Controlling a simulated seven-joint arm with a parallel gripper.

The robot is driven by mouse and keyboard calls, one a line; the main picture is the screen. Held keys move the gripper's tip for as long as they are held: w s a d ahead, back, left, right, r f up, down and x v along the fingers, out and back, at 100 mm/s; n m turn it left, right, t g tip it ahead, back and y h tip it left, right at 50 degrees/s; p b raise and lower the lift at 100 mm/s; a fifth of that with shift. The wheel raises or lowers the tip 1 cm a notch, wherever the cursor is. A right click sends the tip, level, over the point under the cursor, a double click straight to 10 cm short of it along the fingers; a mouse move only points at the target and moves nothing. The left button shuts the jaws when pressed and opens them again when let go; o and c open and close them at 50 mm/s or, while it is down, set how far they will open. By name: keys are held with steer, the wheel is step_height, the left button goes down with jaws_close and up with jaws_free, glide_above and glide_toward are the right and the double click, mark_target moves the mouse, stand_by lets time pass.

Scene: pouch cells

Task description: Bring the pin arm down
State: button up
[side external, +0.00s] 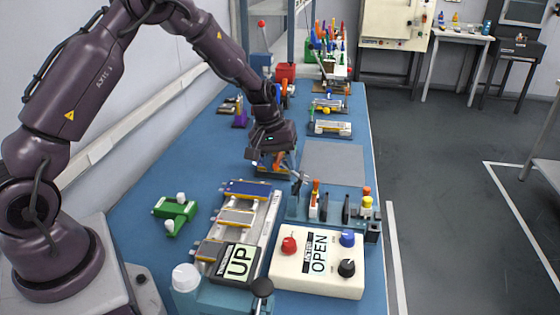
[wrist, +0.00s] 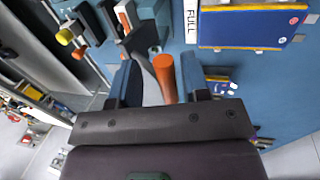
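An orange rod-shaped handle (wrist: 165,75) stands between the fingers of my gripper (wrist: 158,78) in the wrist view; it may belong to the pin arm, but I cannot tell for certain. Blue bare surface shows between the handle and the fingers, so my gripper is open around it. In the side view my gripper (side external: 274,166) is low over the bench, with a bit of orange (side external: 279,158) at its fingers. The lower part of the handle and its base are mostly hidden. A fixture with upright orange and yellow knobs (side external: 316,186) stands nearer the camera.
A rack with pouch cells (side external: 238,218) lies left of the fixture. A green block (side external: 176,212) sits further left. The grey mat (side external: 331,163) is bare.

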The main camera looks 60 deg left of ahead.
steer(key=c, duration=0.7)
steer(key=shift+s+a, duration=0.1)
jaws_close()
